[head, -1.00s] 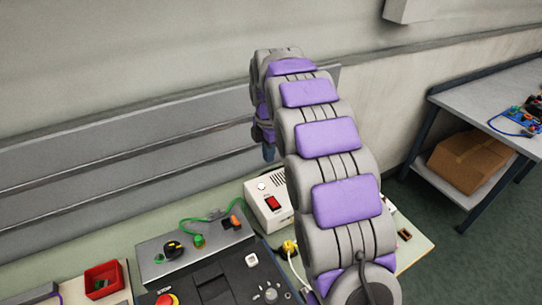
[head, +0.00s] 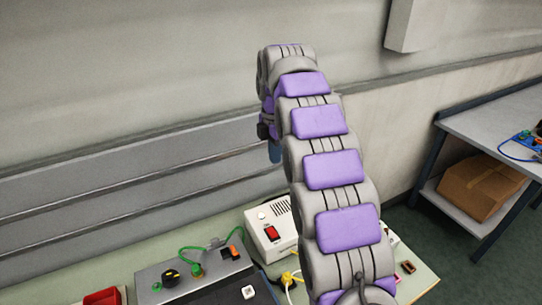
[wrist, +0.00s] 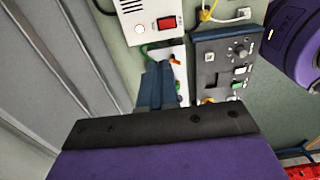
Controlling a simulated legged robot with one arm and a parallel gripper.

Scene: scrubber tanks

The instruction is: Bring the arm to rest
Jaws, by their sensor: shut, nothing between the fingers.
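My arm, grey with purple pads, rises from the bottom of the head view and curves up and away over the bench. My gripper (head: 274,152) hangs from its far end, and only a small blue-grey tip shows there. In the wrist view my gripper (wrist: 158,72) shows its blue-grey fingers together, with nothing between them. The fingers point toward the bench equipment and are apart from the wall. The arm hides part of the bench in the head view.
Below stand a white box with a red switch (head: 268,232), a grey panel with a green cable (head: 195,275) and a black control panel (wrist: 226,62). A grey slatted wall (head: 110,185) lies behind. A side table (head: 490,132) with a cardboard box (head: 482,188) stands right.

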